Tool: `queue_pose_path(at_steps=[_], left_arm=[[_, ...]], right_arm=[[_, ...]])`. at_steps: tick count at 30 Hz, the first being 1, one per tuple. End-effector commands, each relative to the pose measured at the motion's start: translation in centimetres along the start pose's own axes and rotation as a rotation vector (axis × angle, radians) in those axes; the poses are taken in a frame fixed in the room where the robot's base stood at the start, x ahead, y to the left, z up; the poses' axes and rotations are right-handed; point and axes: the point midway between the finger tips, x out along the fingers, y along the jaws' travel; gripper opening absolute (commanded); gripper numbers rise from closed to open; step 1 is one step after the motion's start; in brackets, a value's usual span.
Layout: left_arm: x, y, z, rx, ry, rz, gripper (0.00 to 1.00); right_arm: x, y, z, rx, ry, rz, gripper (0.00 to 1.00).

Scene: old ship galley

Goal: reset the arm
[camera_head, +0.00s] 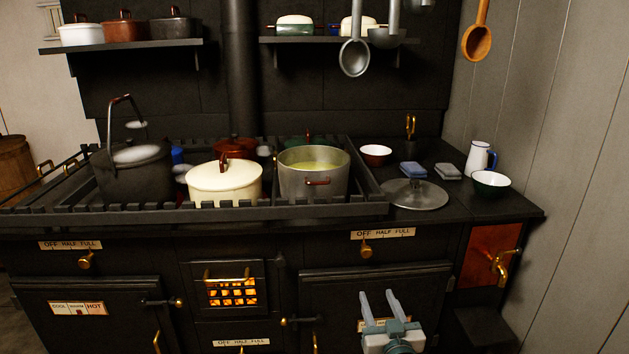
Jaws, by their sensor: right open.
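My right gripper (380,305) shows at the bottom of the head view, right of centre. Its two pale fingers point up and stand apart with nothing between them. It is in front of the black stove's (430,288) lower right door and below the stove top. I cannot tell whether it touches the door. My left gripper is not in view.
On the stove top are a black pot (130,180), a cream lidded pot (224,184), an open grey pot (313,180) and a grey lid (413,195). A brass tap (500,265) sticks out at right. Ladles (354,58) hang above.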

Motion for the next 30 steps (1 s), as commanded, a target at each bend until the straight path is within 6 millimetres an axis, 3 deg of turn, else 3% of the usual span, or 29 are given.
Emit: queue_pose_path(at_steps=[5,11,15,21,27,30], left_arm=[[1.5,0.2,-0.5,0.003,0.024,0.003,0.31],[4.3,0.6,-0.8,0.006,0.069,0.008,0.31],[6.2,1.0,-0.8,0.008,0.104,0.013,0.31],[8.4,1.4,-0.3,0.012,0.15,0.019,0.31],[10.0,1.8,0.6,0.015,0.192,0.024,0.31],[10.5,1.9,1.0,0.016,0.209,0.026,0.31]], right_arm=[[-1.9,-0.7,6.2,-0.009,-0.125,-0.02,0.45],[-7.0,-1.8,16.6,-0.022,-0.333,-0.053,0.45],[-12.4,-2.3,23.8,-0.032,-0.485,-0.075,0.45],[-21.6,-2.7,32.6,-0.047,-0.691,-0.104,0.45],[-31.9,-2.6,39.2,-0.063,-0.881,-0.128,0.45],[-36.4,-2.4,41.5,-0.07,-0.955,-0.137,0.45]])
